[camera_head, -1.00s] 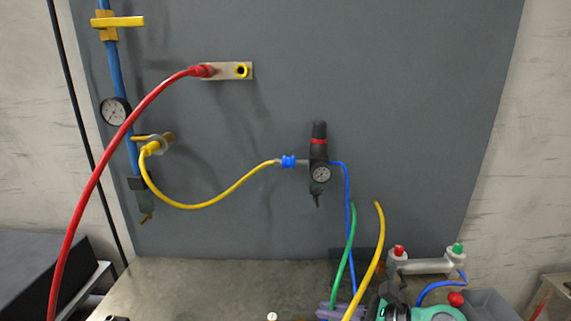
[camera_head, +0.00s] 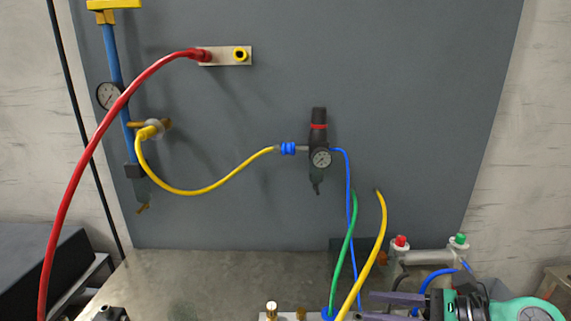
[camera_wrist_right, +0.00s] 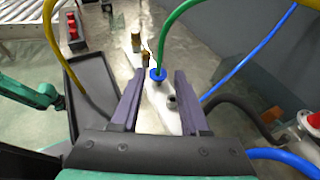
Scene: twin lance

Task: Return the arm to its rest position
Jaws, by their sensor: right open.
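My right gripper (camera_head: 368,305) enters from the lower right in the head view, its two dark purple fingers pointing left. It is open. In the right wrist view its fingers (camera_wrist_right: 157,78) stand apart, and a blue fitting with a green hose (camera_wrist_right: 172,35) shows between them, further off. I see nothing held. In the head view the green hose (camera_head: 342,262) and a yellow hose (camera_head: 378,245) rise just left of the fingertips. A teal part (camera_wrist_right: 28,92) at the left of the wrist view may be my left arm; no left jaws show clearly.
A grey panel (camera_head: 420,110) carries a red hose (camera_head: 75,190), a yellow hose (camera_head: 205,190) and a regulator with a gauge (camera_head: 319,145). A fitting block with red and green caps (camera_head: 430,257) stands behind my right gripper. The bench's left middle (camera_head: 200,280) is mostly clear.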

